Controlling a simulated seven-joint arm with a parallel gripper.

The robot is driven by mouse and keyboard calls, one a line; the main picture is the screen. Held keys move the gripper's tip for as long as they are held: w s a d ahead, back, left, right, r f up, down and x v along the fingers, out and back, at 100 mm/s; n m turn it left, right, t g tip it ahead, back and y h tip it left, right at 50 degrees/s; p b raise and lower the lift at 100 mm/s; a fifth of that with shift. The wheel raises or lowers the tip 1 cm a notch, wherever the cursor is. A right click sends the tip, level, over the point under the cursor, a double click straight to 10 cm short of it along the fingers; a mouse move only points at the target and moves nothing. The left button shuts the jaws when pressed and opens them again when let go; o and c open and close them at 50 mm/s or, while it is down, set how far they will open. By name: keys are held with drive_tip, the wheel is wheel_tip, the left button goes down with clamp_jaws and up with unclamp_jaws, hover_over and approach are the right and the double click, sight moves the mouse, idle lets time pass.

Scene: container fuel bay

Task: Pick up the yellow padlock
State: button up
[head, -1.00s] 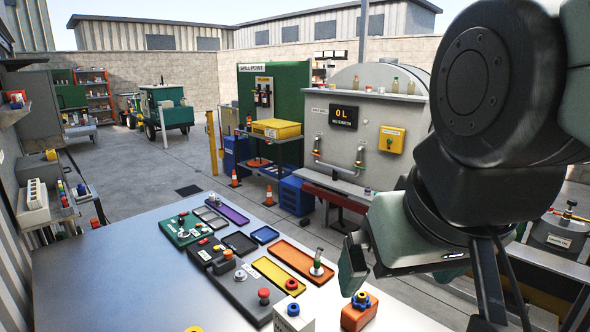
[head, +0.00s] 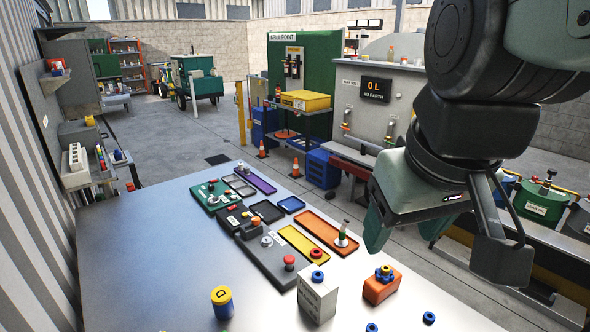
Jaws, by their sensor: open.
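I cannot make out a yellow padlock in the head view. My gripper (head: 407,236) hangs at the right, beyond the far right part of the grey bench (head: 150,270) as seen here. Its fingers are apart and I see nothing between them. A yellow and blue cylinder marked D (head: 222,301) stands upright at the front of the bench, well left of my gripper. A shallow yellow tray (head: 304,245) lies mid-bench; no padlock is recognisable in it.
A grey panel with a red button (head: 289,262), an orange tray (head: 325,232) and smaller trays lie behind. The bench's left is clear.

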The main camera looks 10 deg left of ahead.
drive_tip(key=w+a+f+n+g+y, duration=0.3)
drive_tip(key=w+a+f+n+g, duration=0.3)
drive_tip(key=w+a+f+n, duration=0.75)
drive_tip(key=a+f+n+g+y, duration=0.6)
drive_tip(key=a+f+n+y, duration=0.2)
drive_tip(key=a+f, duration=1.45)
drive_tip(key=x, duration=0.3)
drive_tip(key=f+x, duration=0.1)
drive_tip(key=x, duration=0.5)
drive_tip(key=shift+s+f, duration=0.1)
drive_tip(key=shift+f, duration=0.25)
clamp_jaws()
